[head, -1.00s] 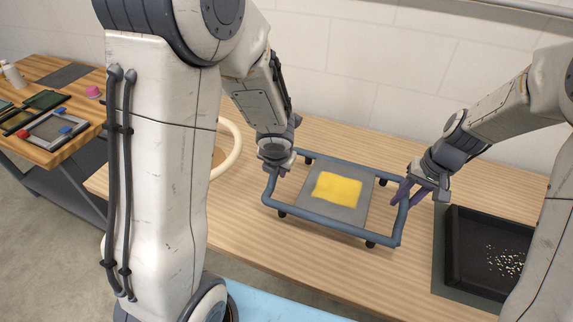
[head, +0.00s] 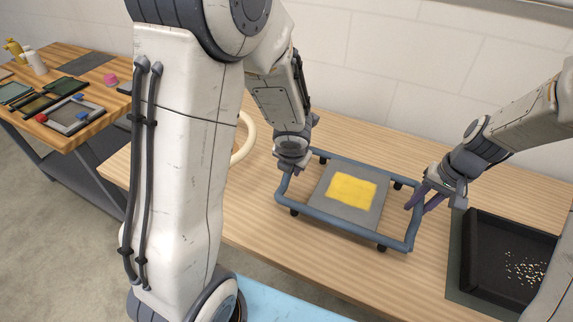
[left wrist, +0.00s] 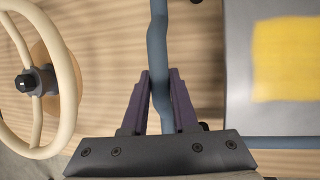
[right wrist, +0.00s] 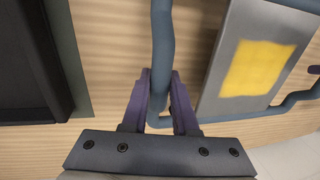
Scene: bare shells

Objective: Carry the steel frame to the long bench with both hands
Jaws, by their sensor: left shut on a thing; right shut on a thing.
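The steel frame (head: 335,225), a blue-grey tube rectangle on short black feet, is level at the wooden bench (head: 250,215) in front of me. A grey plate (head: 366,217) with a yellow patch (head: 350,189) lies inside its outline. My left gripper (head: 294,172) is shut on the frame's left end tube; the tube also shows between its purple fingers in the left wrist view (left wrist: 158,45). My right gripper (head: 424,198) is shut on the right end tube, which shows in the right wrist view (right wrist: 162,50). I cannot tell whether the feet touch the bench.
A black tray (head: 490,262) with small bits stands right of the frame. A cream handwheel (left wrist: 68,80) is left of it, mostly hidden by my arm in the head view. Another wooden table (head: 95,133) with panels stands at the far left. A wall is behind.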

